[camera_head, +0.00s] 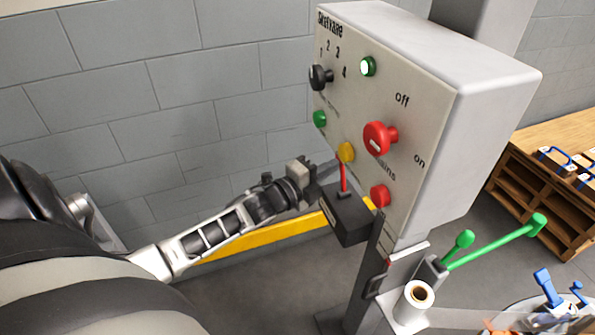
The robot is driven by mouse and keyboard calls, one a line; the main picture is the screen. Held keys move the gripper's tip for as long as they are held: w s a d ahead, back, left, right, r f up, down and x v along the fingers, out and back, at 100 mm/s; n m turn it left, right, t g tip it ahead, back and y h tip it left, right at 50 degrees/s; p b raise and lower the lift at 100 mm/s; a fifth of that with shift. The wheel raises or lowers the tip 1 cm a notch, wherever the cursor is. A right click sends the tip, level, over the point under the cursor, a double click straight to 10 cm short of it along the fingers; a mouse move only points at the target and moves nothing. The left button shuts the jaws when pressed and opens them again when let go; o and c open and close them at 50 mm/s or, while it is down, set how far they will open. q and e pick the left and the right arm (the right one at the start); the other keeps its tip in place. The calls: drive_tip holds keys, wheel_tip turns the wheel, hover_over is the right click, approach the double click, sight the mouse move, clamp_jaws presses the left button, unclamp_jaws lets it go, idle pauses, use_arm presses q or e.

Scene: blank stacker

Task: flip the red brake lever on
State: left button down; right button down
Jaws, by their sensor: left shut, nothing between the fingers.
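The red brake lever (343,177) stands roughly upright on top of a small black box (347,215) below the control panel. My left arm comes in from the left, and its gripper (312,170) is shut and empty just left of the lever. I cannot tell whether its fingertips touch the lever. My right gripper is not in view.
The grey control panel (372,75) carries a red rotary switch (379,139), a black selector knob (319,77) and several coloured buttons. Green-handled levers (497,243) stick out at lower right. A yellow beam (262,237) runs behind my arm. A wooden shelf (543,190) stands at right.

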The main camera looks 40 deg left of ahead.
use_arm(q)
drive_tip(key=v, duration=0.9)
drive_tip(key=shift+a+r, duration=0.2)
drive_tip(key=shift+a, duration=0.1)
drive_tip(key=s+d+f+n+g, duration=0.3)
drive_tip(key=s+d+f+n, duration=0.3)
drive_tip(key=s+d+n, duration=0.1)
drive_tip(key=s+d+f+n+g, duration=0.4)
drive_tip(key=s+d+f+n, duration=0.2)
drive_tip(key=d+n, duration=0.4)
drive_tip(key=shift+s+d+f+n+y, duration=0.3)
drive_tip(key=shift+s+d+f+y, duration=0.15)
drive_tip(key=shift+d, duration=0.2)
idle(0.4)
